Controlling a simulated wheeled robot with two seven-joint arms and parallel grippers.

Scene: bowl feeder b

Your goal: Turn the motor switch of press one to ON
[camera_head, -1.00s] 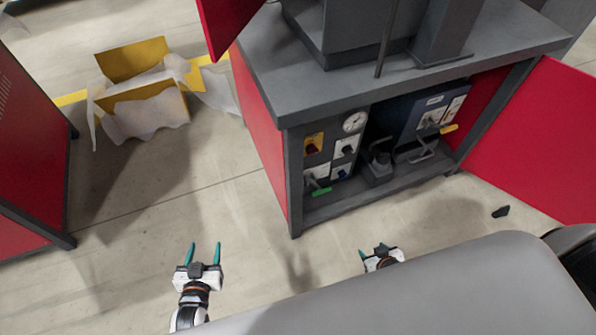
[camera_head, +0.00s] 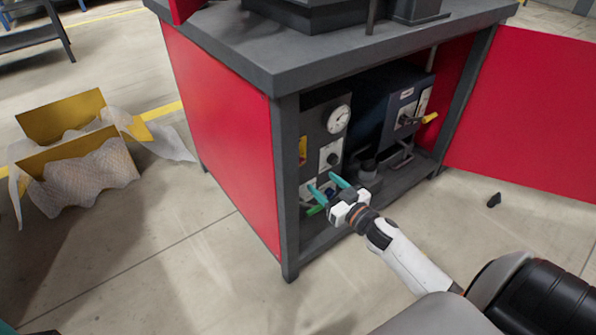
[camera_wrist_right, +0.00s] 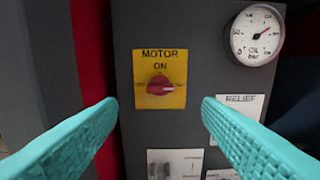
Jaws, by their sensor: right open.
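The motor switch is a red knob (camera_wrist_right: 160,86) on a yellow plate (camera_wrist_right: 160,98) marked MOTOR and ON, in the right wrist view. Its grip looks roughly level, with ON above it. In the head view the yellow plate (camera_head: 302,150) is partly hidden by the cabinet's front post. My right gripper (camera_head: 323,184) is open and empty in front of the panel, below the plate. In the right wrist view its teal fingers (camera_wrist_right: 160,105) point at the panel, one each side of the knob and apart from it. Only teal slivers, probably my left gripper, show at the lower left corner.
The grey cabinet post (camera_head: 287,185) and red side wall (camera_head: 220,130) stand left of the panel. A pressure gauge (camera_wrist_right: 257,34) and a RELIEF plate (camera_wrist_right: 238,106) are beside the switch. The red door (camera_head: 525,110) stands open at right. A yellow box (camera_head: 65,117) lies on the floor.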

